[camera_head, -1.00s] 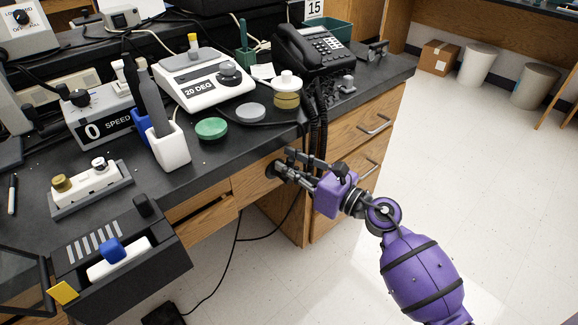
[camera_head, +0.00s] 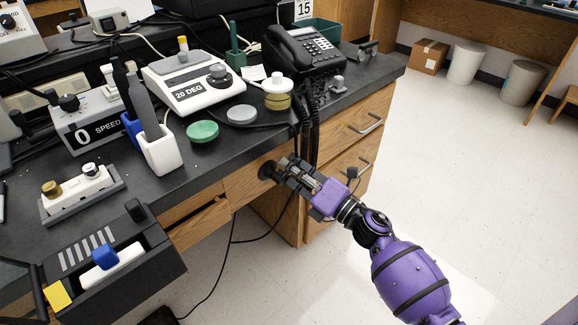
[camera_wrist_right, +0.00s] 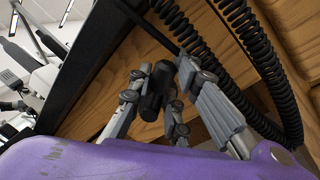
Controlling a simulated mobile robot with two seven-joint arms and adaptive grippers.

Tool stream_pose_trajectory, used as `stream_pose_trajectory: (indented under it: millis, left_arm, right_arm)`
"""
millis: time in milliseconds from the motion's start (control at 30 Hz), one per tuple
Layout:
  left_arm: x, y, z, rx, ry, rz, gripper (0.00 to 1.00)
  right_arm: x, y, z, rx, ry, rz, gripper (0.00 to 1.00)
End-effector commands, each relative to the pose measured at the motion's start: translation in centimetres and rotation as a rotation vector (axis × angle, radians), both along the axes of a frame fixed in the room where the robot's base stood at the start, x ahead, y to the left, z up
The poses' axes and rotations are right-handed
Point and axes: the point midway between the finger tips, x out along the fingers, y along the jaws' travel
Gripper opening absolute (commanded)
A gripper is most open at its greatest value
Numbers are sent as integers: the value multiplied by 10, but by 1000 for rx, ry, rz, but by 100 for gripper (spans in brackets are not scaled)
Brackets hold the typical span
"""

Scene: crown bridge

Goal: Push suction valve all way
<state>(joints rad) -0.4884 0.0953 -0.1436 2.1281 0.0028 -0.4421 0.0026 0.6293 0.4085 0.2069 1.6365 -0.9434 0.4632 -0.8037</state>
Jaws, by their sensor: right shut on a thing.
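The suction valve (camera_head: 267,171) is a dark round fitting on the wooden front below the counter edge. My right gripper (camera_head: 283,168) reaches it from the lower right and points at the wood. In the right wrist view a black cylindrical handle (camera_wrist_right: 154,92) lies between the grey fingers of my right gripper (camera_wrist_right: 160,88), which are closed around it. The fingers partly hide the valve, and how far it is pushed in cannot be told. My left gripper is not in view.
Black coiled cords (camera_head: 312,125) hang from the phone (camera_head: 300,50) close beside my right gripper; they also show in the wrist view (camera_wrist_right: 262,55). Above are a green lid (camera_head: 202,131) and a white cup (camera_head: 160,152).

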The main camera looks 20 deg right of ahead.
Motion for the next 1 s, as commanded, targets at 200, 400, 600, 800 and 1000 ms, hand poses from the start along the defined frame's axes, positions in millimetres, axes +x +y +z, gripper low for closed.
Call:
stream_pose_trajectory:
  millis: [200,400,600,800,1000]
  left_arm:
    - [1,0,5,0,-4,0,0]
    - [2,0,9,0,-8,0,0]
    - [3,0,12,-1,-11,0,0]
    - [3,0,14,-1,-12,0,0]
    - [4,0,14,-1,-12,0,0]
  right_arm:
    - [0,4,-2,191,60,16,0]
    - [1,2,-6,332,109,17,0]
    - [2,1,-9,431,143,17,0]
    - [2,1,-11,486,162,17,0]
    - [3,1,-11,505,167,17,0]
